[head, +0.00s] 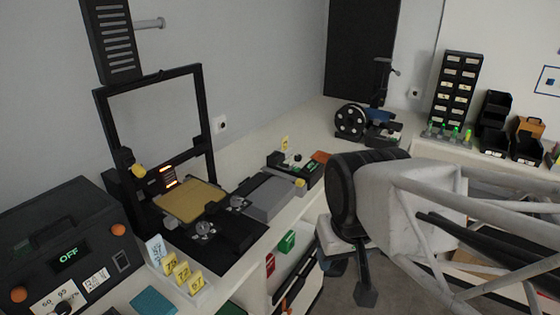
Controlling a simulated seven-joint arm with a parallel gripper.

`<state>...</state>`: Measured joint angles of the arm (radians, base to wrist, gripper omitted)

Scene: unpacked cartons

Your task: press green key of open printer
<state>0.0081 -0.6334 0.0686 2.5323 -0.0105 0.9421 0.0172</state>
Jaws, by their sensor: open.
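The open printer (207,140) is a black upright frame on the bench at the left, with a yellow-tan bed (190,201) and a black base (222,246). Small orange-lit marks show behind the bed. I cannot make out a green key on its base for sure. A small dark box (312,172) to its right carries small knobs and a greenish spot, too small to read. My gripper (350,278) hangs at the centre right, in front of the bench edge and well to the right of the printer. It is open and empty, its dark fingers pointing down.
A dark enclosed machine (62,240) reading OFF stands at the left front. A grey flat-topped unit (268,196) sits right of the printer. A spool machine (368,122) and black bins (495,120) stand farther back.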

